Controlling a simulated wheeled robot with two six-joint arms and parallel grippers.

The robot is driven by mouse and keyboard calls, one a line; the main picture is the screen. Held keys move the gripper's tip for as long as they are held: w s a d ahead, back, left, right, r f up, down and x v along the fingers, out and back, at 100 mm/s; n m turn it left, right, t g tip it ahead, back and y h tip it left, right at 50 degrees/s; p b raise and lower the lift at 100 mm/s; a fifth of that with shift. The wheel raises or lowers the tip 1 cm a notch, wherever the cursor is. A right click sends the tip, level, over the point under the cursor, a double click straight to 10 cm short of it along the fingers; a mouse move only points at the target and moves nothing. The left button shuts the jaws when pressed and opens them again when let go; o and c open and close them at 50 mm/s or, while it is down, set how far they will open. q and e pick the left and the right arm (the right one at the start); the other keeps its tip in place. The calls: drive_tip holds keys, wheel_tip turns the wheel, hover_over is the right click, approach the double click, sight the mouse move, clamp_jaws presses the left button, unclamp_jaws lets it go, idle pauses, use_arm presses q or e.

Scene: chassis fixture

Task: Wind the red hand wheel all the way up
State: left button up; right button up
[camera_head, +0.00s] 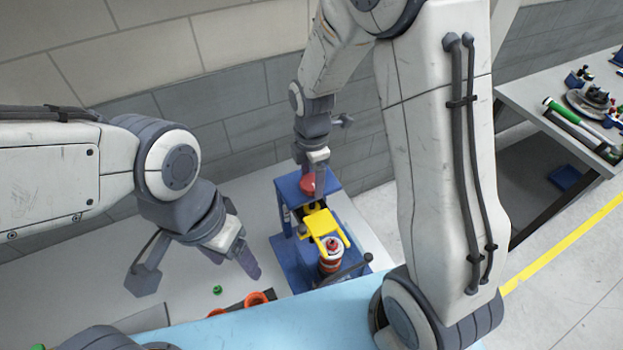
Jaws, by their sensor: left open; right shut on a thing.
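The red hand wheel (307,184) sits at the top of the blue fixture (290,262), near its back. My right gripper (318,188) comes down from above and is shut on the wheel; its fingers hide part of the wheel's right side. A yellow bracket (325,222) sits on the fixture in front of the wheel, and a red and black cylindrical part (331,257) stands in front of the bracket.
A dark lever (352,268) sticks out at the fixture's front right. A brick wall stands behind. A second table (520,100) with tools is far right.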

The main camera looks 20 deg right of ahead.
drive_tip(key=n, duration=0.8)
drive_tip(key=shift+p, duration=0.35)
drive_tip(key=n, duration=0.3)
drive_tip(key=shift+n, duration=0.4)
drive_tip(key=n, duration=0.4)
drive_tip(key=o, duration=1.3)
